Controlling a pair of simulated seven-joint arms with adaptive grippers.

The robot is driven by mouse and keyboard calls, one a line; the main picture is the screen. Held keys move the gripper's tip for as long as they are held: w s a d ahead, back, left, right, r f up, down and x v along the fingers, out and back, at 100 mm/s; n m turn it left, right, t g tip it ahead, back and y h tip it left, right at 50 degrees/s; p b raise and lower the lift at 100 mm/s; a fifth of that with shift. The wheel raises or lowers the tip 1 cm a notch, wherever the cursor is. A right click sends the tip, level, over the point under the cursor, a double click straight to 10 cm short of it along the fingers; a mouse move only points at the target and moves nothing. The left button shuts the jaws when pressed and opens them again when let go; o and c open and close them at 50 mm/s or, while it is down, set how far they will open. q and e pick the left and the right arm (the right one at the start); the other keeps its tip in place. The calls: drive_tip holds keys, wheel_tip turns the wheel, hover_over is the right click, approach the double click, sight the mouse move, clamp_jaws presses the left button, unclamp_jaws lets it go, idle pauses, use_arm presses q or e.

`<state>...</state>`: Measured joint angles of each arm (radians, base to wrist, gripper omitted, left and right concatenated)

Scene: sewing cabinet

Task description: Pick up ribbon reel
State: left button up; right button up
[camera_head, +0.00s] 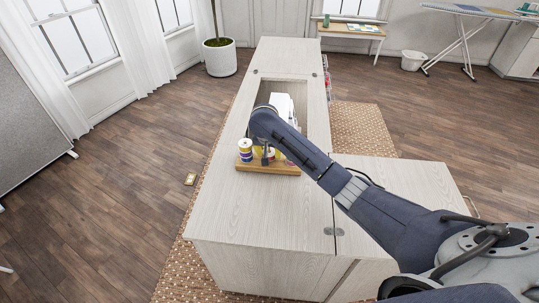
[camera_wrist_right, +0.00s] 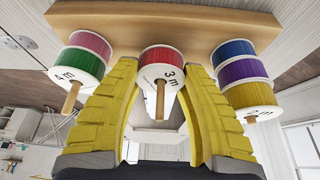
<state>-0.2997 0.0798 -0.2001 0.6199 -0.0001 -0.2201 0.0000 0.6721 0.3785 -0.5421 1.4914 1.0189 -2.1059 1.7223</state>
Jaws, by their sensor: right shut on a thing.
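A wooden stand (camera_head: 262,168) on the pale cabinet top holds thread reels on pegs. In the right wrist view the stand (camera_wrist_right: 150,32) runs along the top. A single red reel (camera_wrist_right: 162,66) marked "3 m" sits on the middle peg, whose tip sticks out past it. My right gripper (camera_wrist_right: 157,80), with yellow ridged fingers, is shut on this red reel, one finger on each side. In the head view the gripper is largely hidden behind my arm. My left gripper is in neither view.
A pink and green stack (camera_wrist_right: 86,56) flanks the red reel on the left; a blue, purple and yellow stack (camera_wrist_right: 244,75) flanks it on the right, both close to my fingers. A white machine (camera_head: 283,104) sits in the cabinet's recess behind. The front cabinet top (camera_head: 265,215) is clear.

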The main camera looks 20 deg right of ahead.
wheel_tip(320, 180, up, 14)
wheel_tip(320, 180, up, 4)
drive_tip(key=shift+w+f, duration=0.15)
drive_tip(key=shift+f, duration=0.05)
idle(0.6)
drive_tip(key=shift+r, duration=0.1)
idle(0.5)
